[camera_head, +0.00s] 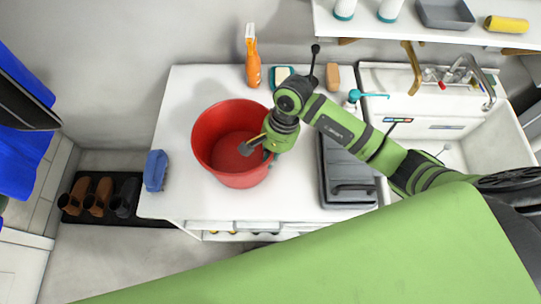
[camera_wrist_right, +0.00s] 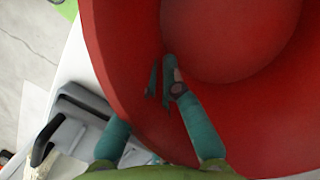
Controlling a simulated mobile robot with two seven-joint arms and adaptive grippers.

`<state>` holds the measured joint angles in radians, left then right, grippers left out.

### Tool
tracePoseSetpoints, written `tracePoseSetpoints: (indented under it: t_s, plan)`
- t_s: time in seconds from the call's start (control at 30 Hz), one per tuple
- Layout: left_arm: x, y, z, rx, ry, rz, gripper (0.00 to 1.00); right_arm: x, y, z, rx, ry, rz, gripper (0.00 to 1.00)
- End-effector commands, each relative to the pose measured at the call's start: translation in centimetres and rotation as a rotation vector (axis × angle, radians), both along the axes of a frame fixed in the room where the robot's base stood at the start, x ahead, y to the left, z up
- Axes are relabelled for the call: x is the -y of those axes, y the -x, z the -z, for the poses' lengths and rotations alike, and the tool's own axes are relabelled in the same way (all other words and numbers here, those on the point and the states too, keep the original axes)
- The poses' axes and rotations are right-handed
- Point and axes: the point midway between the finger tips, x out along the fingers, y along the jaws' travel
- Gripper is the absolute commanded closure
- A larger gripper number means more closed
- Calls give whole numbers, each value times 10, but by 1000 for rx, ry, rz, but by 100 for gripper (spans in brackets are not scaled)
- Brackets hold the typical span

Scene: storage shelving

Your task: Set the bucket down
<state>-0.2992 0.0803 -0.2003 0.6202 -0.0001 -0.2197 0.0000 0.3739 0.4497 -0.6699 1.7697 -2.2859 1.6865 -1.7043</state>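The red bucket (camera_head: 208,145) is upright over the white worktop (camera_head: 180,95), left of its middle. I cannot tell whether its base touches the worktop. My right gripper (camera_head: 256,152) is at the bucket's right rim, with one finger inside. The outer finger is partly hidden behind the wall. My left gripper is not in view.
An orange spray bottle (camera_head: 252,62), a sponge (camera_head: 283,74) and a brown block (camera_head: 333,77) stand at the back. A dark grey case (camera_head: 345,170) and sink (camera_head: 480,135) are right. A shelf (camera_head: 430,38) hangs above.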

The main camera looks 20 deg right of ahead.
Motion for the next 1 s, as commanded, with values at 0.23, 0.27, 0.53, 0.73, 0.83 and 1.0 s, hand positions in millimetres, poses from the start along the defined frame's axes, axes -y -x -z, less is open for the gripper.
tracePoseSetpoints:
  t_s: [0.23,0.27,0.53,0.73,0.83,1.0]
  plan:
    - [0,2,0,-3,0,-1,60,0,0,0,0,0,1,70]
    - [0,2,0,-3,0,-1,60,0,0,0,0,0,1,70]
    - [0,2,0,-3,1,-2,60,3,-2,-10,4,0,0,70]
    - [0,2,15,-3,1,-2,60,14,-8,-48,9,2,-1,70]
    - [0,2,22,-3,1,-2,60,19,-10,-69,7,2,1,70]
    - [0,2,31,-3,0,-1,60,26,-12,-99,4,1,0,70]
